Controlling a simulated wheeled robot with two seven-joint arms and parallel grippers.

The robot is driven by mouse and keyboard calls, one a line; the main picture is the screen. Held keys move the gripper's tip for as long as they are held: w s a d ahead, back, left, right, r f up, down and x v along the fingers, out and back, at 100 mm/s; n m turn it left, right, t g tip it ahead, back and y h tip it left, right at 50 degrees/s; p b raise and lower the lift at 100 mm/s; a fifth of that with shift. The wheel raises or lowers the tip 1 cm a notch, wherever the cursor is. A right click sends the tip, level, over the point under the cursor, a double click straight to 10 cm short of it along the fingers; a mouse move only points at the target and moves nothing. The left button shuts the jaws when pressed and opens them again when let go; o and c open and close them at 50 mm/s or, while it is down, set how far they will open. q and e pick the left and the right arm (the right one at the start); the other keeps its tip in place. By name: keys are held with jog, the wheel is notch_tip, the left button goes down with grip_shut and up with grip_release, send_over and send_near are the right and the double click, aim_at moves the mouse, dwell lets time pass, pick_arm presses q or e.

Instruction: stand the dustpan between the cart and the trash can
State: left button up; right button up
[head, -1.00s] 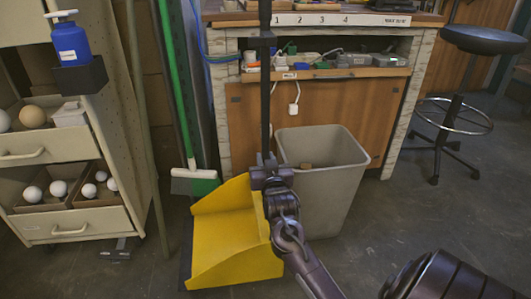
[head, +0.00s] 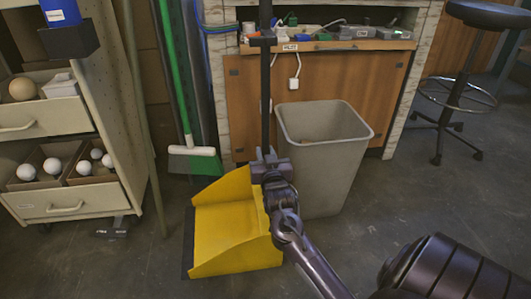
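The yellow dustpan (head: 232,232) with a tall black upright handle (head: 265,95) stands upright in the head view, its pan opening to the left. It is between the cream cart (head: 112,150) on the left and the grey trash can (head: 325,165) on the right, close in front of the can. I cannot tell whether its underside touches the floor. My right gripper (head: 268,166) is shut on the handle just above the pan. The lower can edge is partly hidden by my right arm. My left gripper is not in view.
A green broom (head: 193,158) leans behind the dustpan. A wooden workbench (head: 313,100) stands behind the can, and a stool (head: 455,95) stands at the right. The cart holds white balls in drawers. Floor is open at the front left and right.

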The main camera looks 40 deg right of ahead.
jog(key=o, duration=0.4)
jog(key=shift+c, duration=0.2)
jog(key=shift+r, duration=0.1)
